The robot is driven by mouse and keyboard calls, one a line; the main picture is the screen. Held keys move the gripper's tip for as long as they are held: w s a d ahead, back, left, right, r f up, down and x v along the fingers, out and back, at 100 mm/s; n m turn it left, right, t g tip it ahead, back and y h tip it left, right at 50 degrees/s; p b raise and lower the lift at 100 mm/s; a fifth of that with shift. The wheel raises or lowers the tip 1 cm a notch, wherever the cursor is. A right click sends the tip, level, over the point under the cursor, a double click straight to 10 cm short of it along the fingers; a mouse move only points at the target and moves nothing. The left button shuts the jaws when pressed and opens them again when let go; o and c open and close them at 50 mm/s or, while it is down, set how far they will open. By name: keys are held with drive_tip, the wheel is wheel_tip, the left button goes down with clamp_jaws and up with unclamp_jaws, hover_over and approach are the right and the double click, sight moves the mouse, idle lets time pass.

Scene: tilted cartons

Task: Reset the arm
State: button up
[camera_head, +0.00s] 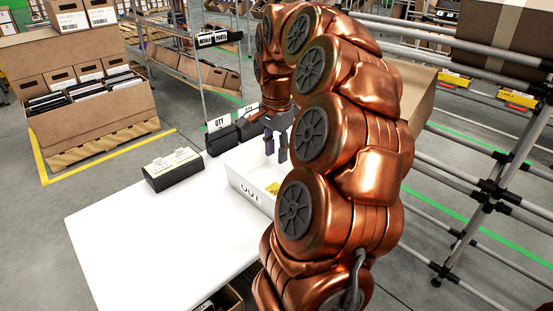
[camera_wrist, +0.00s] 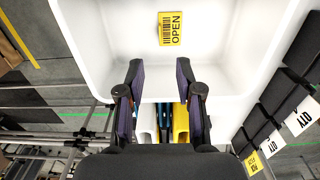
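My copper-coloured arm rises on the right of the head view and bends over to my gripper (camera_head: 276,150), which hangs above a white bin (camera_head: 240,182). In the wrist view my gripper (camera_wrist: 158,72) has its two dark fingers apart, with nothing held between them. The white bin (camera_wrist: 95,35) fills the upper part of that view.
The bin is on a white table (camera_head: 150,235) with a black box (camera_head: 172,170) to its left. Black bins with QTY cards (camera_head: 219,124) stand behind. Cartons (camera_head: 85,110) are at the back left. Metal pipe racks (camera_head: 480,200) stand on the right. The table's front left is clear.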

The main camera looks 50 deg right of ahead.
wheel_tip(320, 180, up, 8)
drive_tip(key=p, duration=0.2)
drive_tip(key=shift+r+p, duration=0.2)
drive_tip(key=shift+p, duration=0.15)
idle(0.3)
idle(0.5)
